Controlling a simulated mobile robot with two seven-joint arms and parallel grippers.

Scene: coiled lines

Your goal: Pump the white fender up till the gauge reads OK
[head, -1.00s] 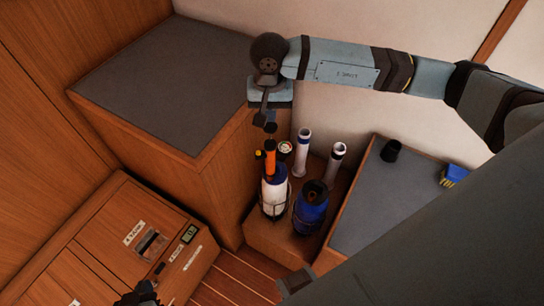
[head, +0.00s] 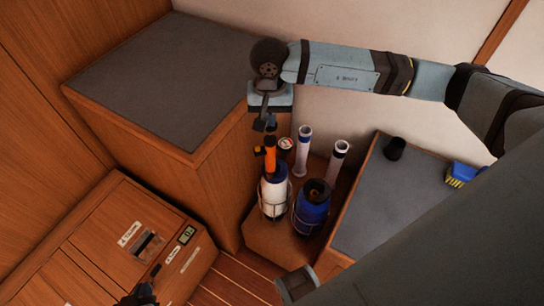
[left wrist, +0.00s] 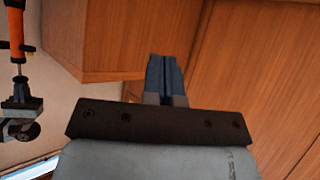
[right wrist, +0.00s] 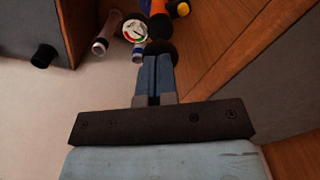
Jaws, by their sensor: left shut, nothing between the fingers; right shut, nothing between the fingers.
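An orange pump (head: 270,158) with a dark top stands at the fender. The small round gauge (head: 285,143) is beside it; the right wrist view shows its white dial (right wrist: 135,30) with red and green marks, too small to read surely. My right gripper (head: 264,125) is shut and empty, just above the pump; its tips overlap a dark round knob (right wrist: 160,49), contact unclear. My left gripper (head: 142,294) is shut and empty at the bottom edge.
A blue fender (head: 313,208) stands in a holder close beside. Two white tubes (head: 304,152) stand behind. A black cup (head: 394,148) and blue brush (head: 464,174) lie on the right grey top. A labelled wooden locker (head: 130,240) is lower left.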

